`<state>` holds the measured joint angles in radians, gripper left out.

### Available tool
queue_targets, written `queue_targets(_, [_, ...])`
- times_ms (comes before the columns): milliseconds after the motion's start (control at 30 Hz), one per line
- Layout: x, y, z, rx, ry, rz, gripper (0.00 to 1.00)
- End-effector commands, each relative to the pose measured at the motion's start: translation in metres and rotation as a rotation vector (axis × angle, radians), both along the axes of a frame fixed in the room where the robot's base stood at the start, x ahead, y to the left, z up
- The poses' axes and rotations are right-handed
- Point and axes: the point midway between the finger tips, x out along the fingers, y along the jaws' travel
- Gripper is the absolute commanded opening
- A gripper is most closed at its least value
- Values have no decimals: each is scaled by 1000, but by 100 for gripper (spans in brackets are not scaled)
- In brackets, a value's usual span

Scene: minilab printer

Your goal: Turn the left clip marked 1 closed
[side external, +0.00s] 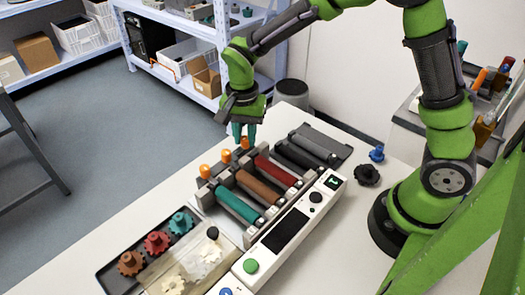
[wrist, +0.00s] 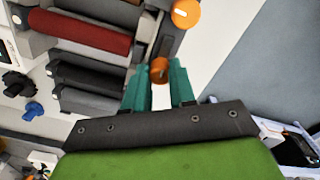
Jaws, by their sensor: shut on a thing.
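A row of orange clips stands along the left end of the printer's rollers. In the side view they are the near clip (side external: 204,171), the middle clip (side external: 226,156) and the far clip (side external: 245,143). My gripper (side external: 243,138) points down with its teal fingers around the far clip. In the wrist view my gripper (wrist: 158,88) is shut on this orange clip (wrist: 159,70), which shows between the fingertips. Another orange clip (wrist: 186,13) is at the top of the wrist view. I cannot read which clip is marked 1.
Beside the clips lie a teal roller (side external: 238,206), a brown roller (side external: 259,188), a red roller (side external: 275,171) and dark rollers. A gear tray (side external: 112,272) is at the near left. A blue knob (side external: 377,153) and black knob (side external: 366,175) lie right.

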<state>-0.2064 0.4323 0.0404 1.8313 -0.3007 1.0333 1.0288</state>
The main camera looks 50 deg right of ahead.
Motion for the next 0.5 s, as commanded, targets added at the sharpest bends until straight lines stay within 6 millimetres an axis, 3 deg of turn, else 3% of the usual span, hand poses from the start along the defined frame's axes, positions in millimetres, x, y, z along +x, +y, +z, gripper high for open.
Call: queue_targets(500, [0, 0, 1, 0, -1, 410, 0])
